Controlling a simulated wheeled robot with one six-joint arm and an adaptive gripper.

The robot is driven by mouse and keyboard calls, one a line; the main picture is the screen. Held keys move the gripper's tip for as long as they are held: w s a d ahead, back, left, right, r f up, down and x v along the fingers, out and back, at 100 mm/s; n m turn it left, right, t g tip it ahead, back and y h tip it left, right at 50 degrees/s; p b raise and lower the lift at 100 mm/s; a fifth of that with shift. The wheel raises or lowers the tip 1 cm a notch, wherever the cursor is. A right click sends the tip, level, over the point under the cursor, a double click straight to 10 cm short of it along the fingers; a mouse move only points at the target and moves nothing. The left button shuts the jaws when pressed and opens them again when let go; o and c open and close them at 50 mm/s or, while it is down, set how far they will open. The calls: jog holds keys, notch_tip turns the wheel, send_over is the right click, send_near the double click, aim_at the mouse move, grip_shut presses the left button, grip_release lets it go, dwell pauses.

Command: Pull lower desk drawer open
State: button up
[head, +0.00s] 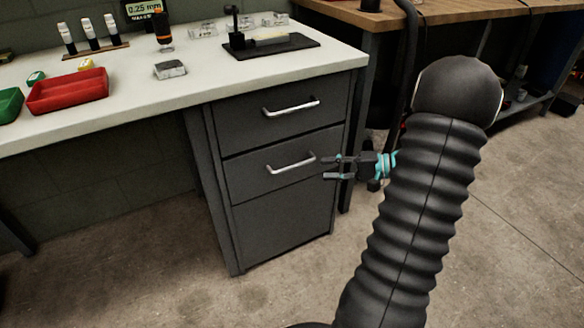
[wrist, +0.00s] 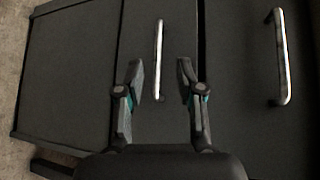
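The grey desk pedestal has an upper drawer (head: 245,120) and a lower drawer (head: 250,178), each with a silver bar handle. The lower drawer's front looks flush with the pedestal. Its handle (head: 291,163) also shows in the wrist view (wrist: 158,55), lined up between my two fingers in the picture. My gripper (head: 326,168) is open and empty, just right of that handle in the head view, with a small gap visible there. In the wrist view my fingertips (wrist: 160,67) are spread either side of the handle; its exact depth from them is unclear.
The upper handle (head: 291,106) shows in the wrist view (wrist: 281,57) right of my fingers. A handleless panel (head: 285,222) lies below the lower drawer. The white desktop (head: 200,88) overhangs above, with a red tray (head: 67,92) on it. Floor in front is clear.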

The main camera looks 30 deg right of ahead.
aim_at(297, 166)
jog(key=shift+m+t, duration=0.5)
jog(key=shift+t, duration=0.4)
jog(key=w+a+f, duration=0.1)
jog(key=w+a, duration=0.1)
jog(key=w, duration=0.1)
jog(key=w+a+f, duration=0.1)
jog(key=w+a, duration=0.1)
jog(key=w, duration=0.1)
jog(key=w+a+f, duration=0.1)
jog(key=w+a, duration=0.1)
jog(key=w, duration=0.1)
jog(key=shift+w+a+f, duration=0.15)
jog(key=shift+a+f, duration=0.15)
jog(key=shift+a, duration=0.05)
grip_shut()
